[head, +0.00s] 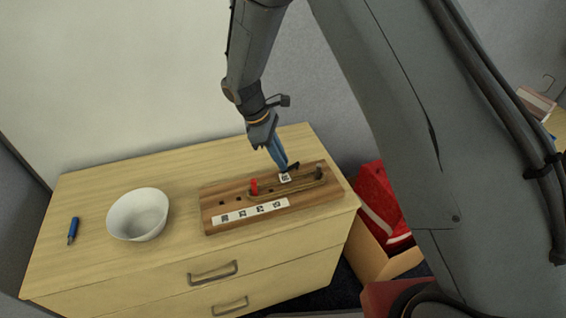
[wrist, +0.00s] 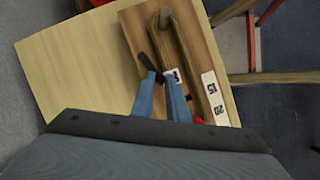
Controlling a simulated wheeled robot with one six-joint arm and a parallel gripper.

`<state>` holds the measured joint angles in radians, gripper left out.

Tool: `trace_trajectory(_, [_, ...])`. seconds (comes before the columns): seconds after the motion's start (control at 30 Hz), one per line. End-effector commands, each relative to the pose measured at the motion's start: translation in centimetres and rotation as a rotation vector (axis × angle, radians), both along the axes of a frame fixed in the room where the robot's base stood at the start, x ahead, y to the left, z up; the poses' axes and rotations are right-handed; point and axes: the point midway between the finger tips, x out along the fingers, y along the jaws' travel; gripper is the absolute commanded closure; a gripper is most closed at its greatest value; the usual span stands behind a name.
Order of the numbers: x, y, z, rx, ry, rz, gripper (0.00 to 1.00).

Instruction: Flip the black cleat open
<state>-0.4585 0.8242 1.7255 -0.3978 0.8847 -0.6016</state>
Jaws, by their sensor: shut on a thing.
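The black cleat (head: 295,165) is a small dark part on the wooden board (head: 215,206), near the board's back edge. In the wrist view the cleat (wrist: 152,48) slants down to my blue fingertips. My gripper (head: 284,168) points down at the cleat, and its fingertips (wrist: 160,77) are close together there. It is shut on the cleat's lower end, which is partly hidden by the fingers. Whether the cleat lies open is hard to tell at this size.
A brown cord loop (wrist: 186,52) runs beside the cleat, between a grey peg (head: 318,173) and a red peg (head: 254,187). A white bowl (head: 138,214) and a blue pen-like tool (head: 72,231) lie left on the wooden cabinet (head: 100,180). A red item (head: 378,200) is below right.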

Motion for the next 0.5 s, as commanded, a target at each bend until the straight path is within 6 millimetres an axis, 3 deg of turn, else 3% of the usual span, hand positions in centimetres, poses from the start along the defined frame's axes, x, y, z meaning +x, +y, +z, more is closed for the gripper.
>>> trace_trajectory(0.5, [1.7,0.5,0.0,0.000,-0.002,-0.279,1.00])
